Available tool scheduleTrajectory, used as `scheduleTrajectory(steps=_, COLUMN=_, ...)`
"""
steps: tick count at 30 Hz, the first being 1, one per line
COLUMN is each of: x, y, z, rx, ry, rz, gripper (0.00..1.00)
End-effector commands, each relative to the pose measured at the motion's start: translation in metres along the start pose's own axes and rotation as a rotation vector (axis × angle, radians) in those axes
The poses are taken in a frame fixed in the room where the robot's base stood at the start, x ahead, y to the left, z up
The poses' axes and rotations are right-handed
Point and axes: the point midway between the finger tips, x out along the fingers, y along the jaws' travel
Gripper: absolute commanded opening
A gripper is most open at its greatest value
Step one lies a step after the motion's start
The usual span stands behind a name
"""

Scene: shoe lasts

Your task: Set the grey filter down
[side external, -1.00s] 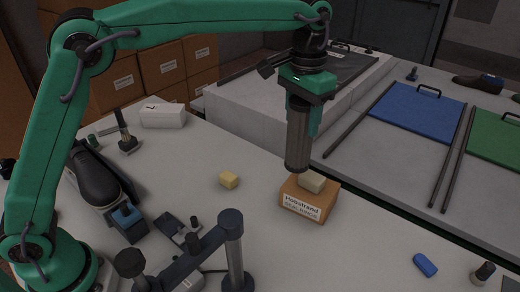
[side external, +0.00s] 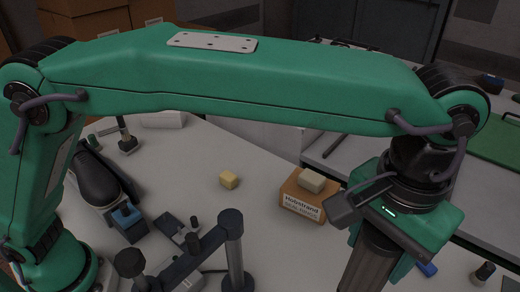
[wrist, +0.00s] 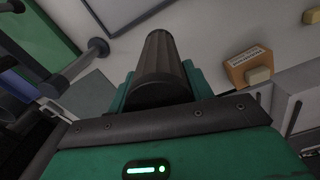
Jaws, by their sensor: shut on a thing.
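The grey filter, a dark ribbed cylinder (side external: 367,264), hangs upright below my gripper (side external: 392,222) at the lower right of the side view. Its lower end is cut off by the frame edge, so I cannot see what is under it. In the wrist view the filter (wrist: 160,62) points away from the camera between the green jaws of my gripper (wrist: 160,92). The gripper is shut on it.
A cardboard box (side external: 303,205) with a pale block (side external: 311,180) on top stands left of my gripper. A yellow block (side external: 229,180) lies farther left. A dark clamp-like stand (side external: 232,240) is in front. My arm hides much of the back.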

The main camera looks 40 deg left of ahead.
Motion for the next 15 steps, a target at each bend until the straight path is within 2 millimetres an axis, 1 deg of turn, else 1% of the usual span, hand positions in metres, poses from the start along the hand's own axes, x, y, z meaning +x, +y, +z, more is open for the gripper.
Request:
scheduleTrajectory(steps=1, x=-0.001, y=0.008, z=0.007, rx=0.003, ry=0.001, rz=0.001, gripper=0.2)
scheduleTrajectory(steps=3, x=0.013, y=0.005, z=0.005, rx=-0.002, ry=-0.002, rz=-0.002, gripper=0.2)
scheduleTrajectory(steps=9, x=0.038, y=0.004, z=0.004, rx=-0.001, ry=-0.001, rz=-0.001, gripper=0.2)
scheduleTrajectory(steps=12, x=0.046, y=0.004, z=0.004, rx=-0.001, ry=0.0, rz=0.0, gripper=0.2)
scheduleTrajectory(steps=15, x=0.049, y=0.005, z=0.004, rx=-0.001, ry=0.001, rz=0.001, gripper=0.2)
